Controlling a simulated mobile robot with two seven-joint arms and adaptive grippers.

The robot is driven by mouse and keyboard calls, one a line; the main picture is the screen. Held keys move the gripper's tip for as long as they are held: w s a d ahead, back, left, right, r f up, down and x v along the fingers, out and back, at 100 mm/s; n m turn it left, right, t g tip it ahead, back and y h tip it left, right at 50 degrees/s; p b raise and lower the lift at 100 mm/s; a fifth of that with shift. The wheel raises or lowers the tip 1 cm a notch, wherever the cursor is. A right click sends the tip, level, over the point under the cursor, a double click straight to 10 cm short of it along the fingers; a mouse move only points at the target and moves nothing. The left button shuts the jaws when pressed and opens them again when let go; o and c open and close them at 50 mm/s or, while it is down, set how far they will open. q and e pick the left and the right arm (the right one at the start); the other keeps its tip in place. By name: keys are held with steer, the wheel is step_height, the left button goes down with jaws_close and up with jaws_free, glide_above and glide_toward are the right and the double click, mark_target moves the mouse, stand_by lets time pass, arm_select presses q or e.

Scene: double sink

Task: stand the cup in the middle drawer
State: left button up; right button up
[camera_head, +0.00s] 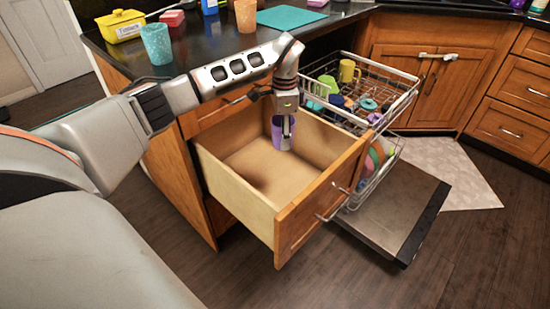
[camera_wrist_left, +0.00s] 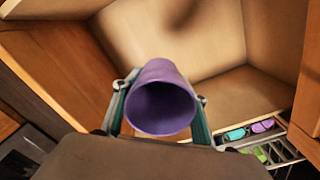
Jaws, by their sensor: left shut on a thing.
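A purple cup (camera_head: 278,132) is in my left gripper (camera_head: 287,128), over the far part of the open drawer (camera_head: 225,192). In the left wrist view the cup (camera_wrist_left: 162,98) sits between the two fingers of my left gripper (camera_wrist_left: 160,105), with its open mouth facing the camera. The gripper is shut on it. The cup looks roughly upright in the head view. The drawer's bare floor (camera_wrist_left: 195,35) shows beyond the cup; I cannot tell whether the cup's base touches it. My right gripper is not in view.
A pulled-out dishwasher rack (camera_head: 392,108) with several dishes stands right of the drawer, above the lowered dishwasher door (camera_head: 395,215). The dark counter (camera_head: 215,35) holds a teal cup (camera_head: 156,43), an orange cup (camera_head: 245,14) and a yellow box (camera_head: 121,26). The drawer holds nothing else visible.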

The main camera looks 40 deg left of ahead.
arm_select(q)
steer(key=f+n, duration=0.1)
steer(key=a+f+n, duration=0.1)
steer(key=shift+f+n+b, duration=0.3)
steer(key=shift+f, duration=0.05)
steer(key=b, duration=0.5)
glide_above(279, 188)
step_height(279, 188, down, 14)
steer(key=shift+s+f, duration=0.1)
steer(key=shift+f, duration=0.25)
steer(key=f, duration=0.1)
steer(key=f+b, duration=0.1)
steer(key=f, duration=0.1)
steer(key=shift+s+d, duration=0.1)
steer(key=shift+s, duration=0.1)
steer(key=shift+w+f+b, duration=0.2)
steer(key=shift+f+b, duration=0.2)
steer(key=shift+f, duration=0.7)
steer(key=shift+c, duration=0.4)
steer(key=shift+r, duration=0.2)
steer(key=shift+c, duration=0.2)
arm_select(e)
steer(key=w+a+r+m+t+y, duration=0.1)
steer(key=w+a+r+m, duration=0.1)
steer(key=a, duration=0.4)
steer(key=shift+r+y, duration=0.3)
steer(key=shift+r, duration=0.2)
